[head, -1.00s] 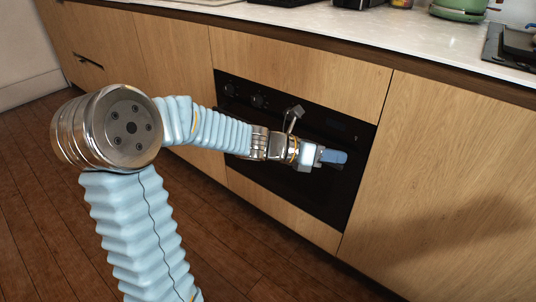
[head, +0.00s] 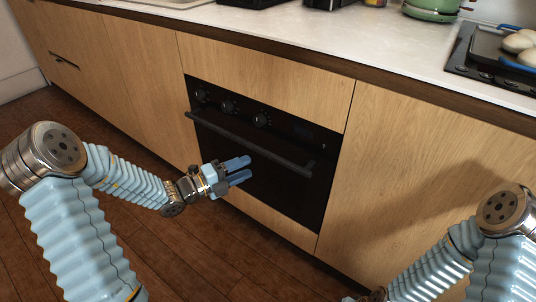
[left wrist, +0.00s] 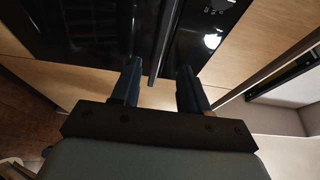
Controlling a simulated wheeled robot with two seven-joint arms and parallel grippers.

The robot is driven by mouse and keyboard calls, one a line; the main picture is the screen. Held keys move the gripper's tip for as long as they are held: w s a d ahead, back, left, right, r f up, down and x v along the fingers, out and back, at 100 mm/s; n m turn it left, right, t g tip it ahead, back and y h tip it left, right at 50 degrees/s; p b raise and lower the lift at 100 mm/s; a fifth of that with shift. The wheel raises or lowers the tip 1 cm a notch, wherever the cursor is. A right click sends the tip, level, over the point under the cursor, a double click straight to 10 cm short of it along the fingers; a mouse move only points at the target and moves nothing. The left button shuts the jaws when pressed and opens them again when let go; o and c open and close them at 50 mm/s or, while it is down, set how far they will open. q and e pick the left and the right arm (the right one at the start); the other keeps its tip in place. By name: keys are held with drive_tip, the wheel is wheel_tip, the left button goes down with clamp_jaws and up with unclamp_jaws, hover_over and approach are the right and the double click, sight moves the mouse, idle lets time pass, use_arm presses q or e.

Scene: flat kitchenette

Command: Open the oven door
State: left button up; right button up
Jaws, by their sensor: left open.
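The black oven (head: 300,185) is built into the wooden cabinet front, and its door is closed. A long dark bar handle (head: 250,143) runs across the upper part of the door below the knobs. My left gripper (head: 244,170) is open in front of the door, a little below the handle in the head view. In the left wrist view the handle (left wrist: 165,45) points down between the two open fingers (left wrist: 158,75); whether it lies between them in depth I cannot tell. My right arm shows at the lower right, but its gripper is out of view.
Oven knobs (head: 229,107) line the panel above the handle. The pale countertop (head: 300,40) overhangs above, with a green pot (head: 431,8) and a hob with a pan (head: 500,50). The wooden floor (head: 210,255) before the oven is clear.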

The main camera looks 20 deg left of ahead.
sight(270, 157)
use_arm(q)
drive_tip(key=x, duration=1)
drive_tip(key=shift+d, duration=0.1)
clamp_jaws()
